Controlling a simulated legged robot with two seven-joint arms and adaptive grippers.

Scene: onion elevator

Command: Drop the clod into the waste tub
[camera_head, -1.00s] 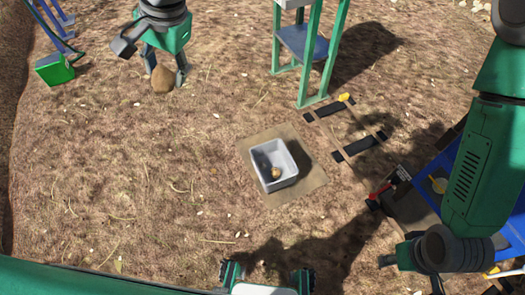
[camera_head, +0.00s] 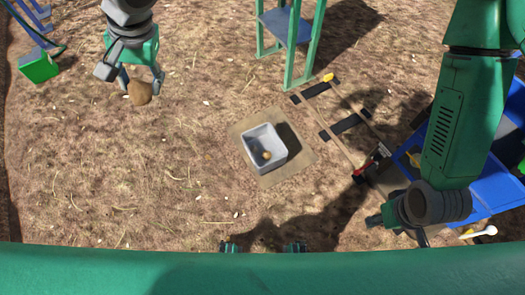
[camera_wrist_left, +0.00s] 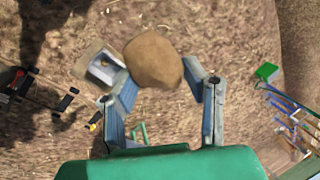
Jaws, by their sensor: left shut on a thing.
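The clod (camera_head: 140,92) is a brown, rounded lump at the upper left of the head view. My left gripper (camera_head: 141,84) is shut on it, with a finger at each side. In the left wrist view the clod (camera_wrist_left: 153,60) shows large at the fingertips. The waste tub (camera_head: 264,147) is a pale grey square box on a tan board, right of and below the clod in the head view. A small yellowish lump (camera_head: 266,155) lies inside. The tub also shows beside the clod in the left wrist view (camera_wrist_left: 103,70). My right gripper (camera_head: 398,222) is at lower right; its jaw opening is unclear.
A green stand with a blue shelf (camera_head: 287,25) rises behind the tub. A wooden frame with black pads (camera_head: 349,124) lies right of the tub. A blue table (camera_head: 487,190) stands at far right. A green box (camera_head: 39,66) sits at far left. Ground left of the tub is mostly clear.

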